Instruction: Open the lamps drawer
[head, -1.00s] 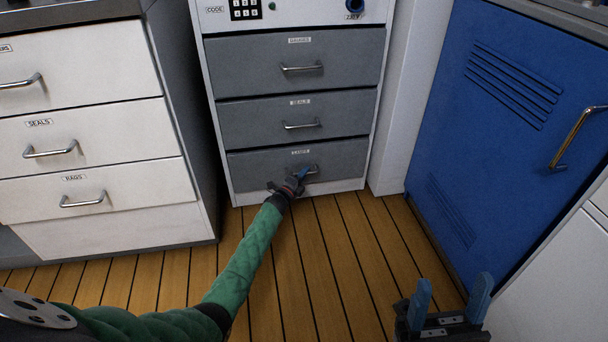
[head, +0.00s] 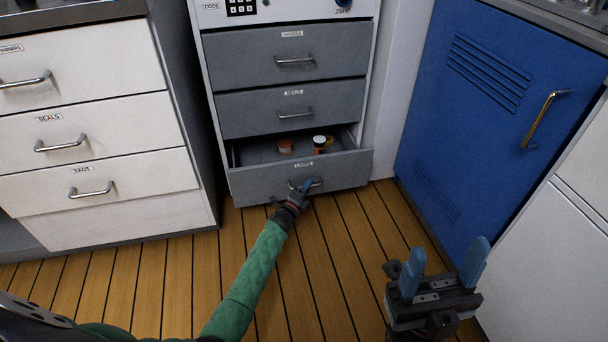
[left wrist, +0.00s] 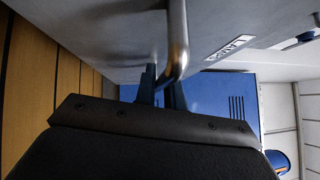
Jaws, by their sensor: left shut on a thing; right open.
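The lamps drawer (head: 262,183) is the bottom grey drawer of the middle cabinet in the head view. It stands partly out, and its inside shows. Its label (left wrist: 229,46) reads LAMPS in the left wrist view. My left gripper (head: 303,188) is shut on the drawer's metal handle (left wrist: 177,38); the fingers partly hide the handle in the head view. Inside the drawer are an orange-brown item (head: 285,146), a dark jar with a white lid (head: 319,144) and a yellow item (head: 329,140). My right gripper (head: 443,272) is open and empty above the floor at the lower right.
Two shut grey drawers (head: 290,65) sit above the lamps drawer. A white drawer unit (head: 85,130) stands at left, and a blue door (head: 480,110) with a brass handle at right. The wooden floor (head: 335,240) before the drawer is clear apart from my arms.

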